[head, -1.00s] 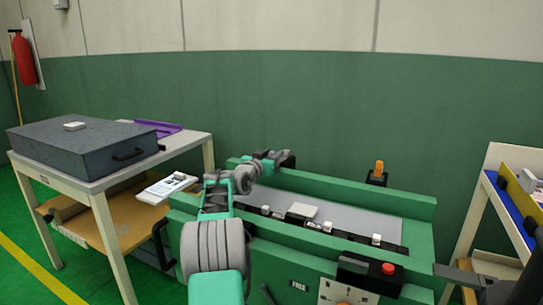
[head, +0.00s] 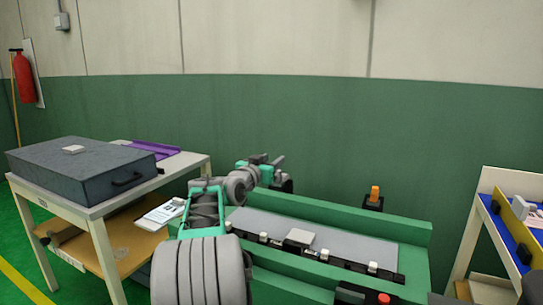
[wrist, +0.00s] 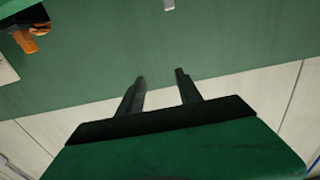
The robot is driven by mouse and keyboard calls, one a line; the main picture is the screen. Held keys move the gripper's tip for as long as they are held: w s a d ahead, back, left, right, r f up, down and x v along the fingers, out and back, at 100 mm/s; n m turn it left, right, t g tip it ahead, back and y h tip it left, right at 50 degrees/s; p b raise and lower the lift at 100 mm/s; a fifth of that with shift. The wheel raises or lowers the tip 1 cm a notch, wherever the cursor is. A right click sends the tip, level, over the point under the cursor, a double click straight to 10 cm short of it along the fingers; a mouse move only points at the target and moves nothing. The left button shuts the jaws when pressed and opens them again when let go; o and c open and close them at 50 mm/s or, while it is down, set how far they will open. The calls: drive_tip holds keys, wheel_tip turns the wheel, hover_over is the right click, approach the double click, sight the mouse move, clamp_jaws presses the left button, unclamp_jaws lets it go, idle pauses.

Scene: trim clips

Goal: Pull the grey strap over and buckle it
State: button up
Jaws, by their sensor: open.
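My gripper (head: 275,161) is raised above the back left end of the green bench, against the green wall. In the wrist view its two dark fingers (wrist: 162,84) stand apart with nothing between them. The green bench (head: 412,228) carries a long flat grey panel (head: 345,236) with several small white clips along its front edge, one of them near the middle (head: 324,254). A light grey block (head: 299,237) sits at the panel's front edge. I cannot make out a grey strap or a buckle in either view.
An orange beacon (head: 375,193) stands behind the bench; it also shows in the wrist view (wrist: 27,42). A red button (head: 384,298) is at the front. A table with a dark grey case (head: 80,170) stands left, a rack with a blue tray (head: 500,232) right.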

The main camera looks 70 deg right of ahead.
drive_tip(key=shift+s+a+r, duration=0.3)
drive_tip(key=shift+a, duration=0.35)
drive_tip(key=shift+s+a+r, duration=0.3)
drive_tip(key=shift+a+r, duration=0.05)
drive_tip(key=shift+a, duration=0.35)
drive_tip(key=shift+s+a+r, duration=0.3)
drive_tip(key=shift+a, duration=0.35)
